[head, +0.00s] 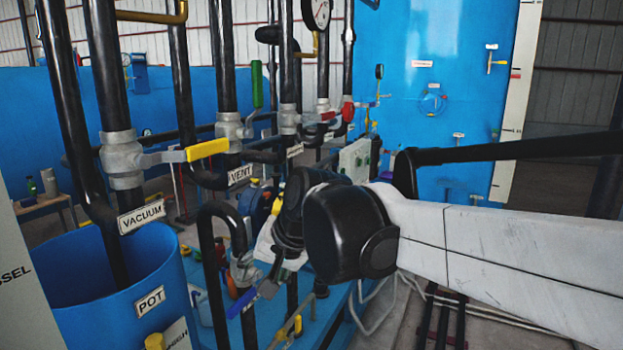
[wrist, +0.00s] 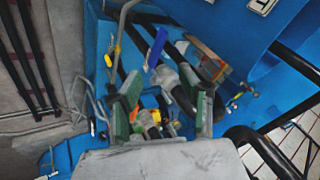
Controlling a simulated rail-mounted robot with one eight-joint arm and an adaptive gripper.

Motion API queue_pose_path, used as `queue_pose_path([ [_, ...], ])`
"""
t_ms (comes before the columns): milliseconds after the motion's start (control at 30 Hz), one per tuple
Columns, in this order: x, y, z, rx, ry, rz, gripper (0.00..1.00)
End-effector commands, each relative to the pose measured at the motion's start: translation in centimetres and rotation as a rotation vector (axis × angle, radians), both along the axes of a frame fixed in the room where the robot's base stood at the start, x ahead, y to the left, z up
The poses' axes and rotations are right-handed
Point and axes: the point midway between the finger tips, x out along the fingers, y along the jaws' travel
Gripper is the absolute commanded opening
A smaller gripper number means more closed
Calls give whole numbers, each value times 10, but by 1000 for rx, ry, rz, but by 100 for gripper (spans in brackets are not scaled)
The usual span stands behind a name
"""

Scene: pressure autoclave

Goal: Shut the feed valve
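No label that I can read says feed, so I cannot tell for certain which valve is the feed valve. A grey valve body (head: 243,268) with a blue lever (head: 242,303) is on the low bent black pipe, close to my gripper. In the wrist view, the blue lever (wrist: 156,47) and grey valve body (wrist: 178,85) lie ahead of my gripper (wrist: 165,108). The gripper's two green-padded fingers are apart, with nothing visibly clamped. In the head view my wrist partly hides the gripper, and contact with the valve cannot be told.
The vacuum valve has a yellow lever (head: 207,149); a green lever (head: 257,84) stands upright near the VENT label (head: 240,174). Red levers are farther back. A blue pot (head: 75,275) stands at left. Black pipes crowd the space around my gripper.

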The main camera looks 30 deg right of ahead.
Motion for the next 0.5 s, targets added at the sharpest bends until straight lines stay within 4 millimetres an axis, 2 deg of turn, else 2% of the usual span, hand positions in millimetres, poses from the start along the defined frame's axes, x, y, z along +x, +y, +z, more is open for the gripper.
queue_pose_path([
  [33,18,-9,9,56,8,-52,38],
  [267,95,-53,38,339,44,-287,38],
  [500,170,-120,58,640,77,-509,38],
])
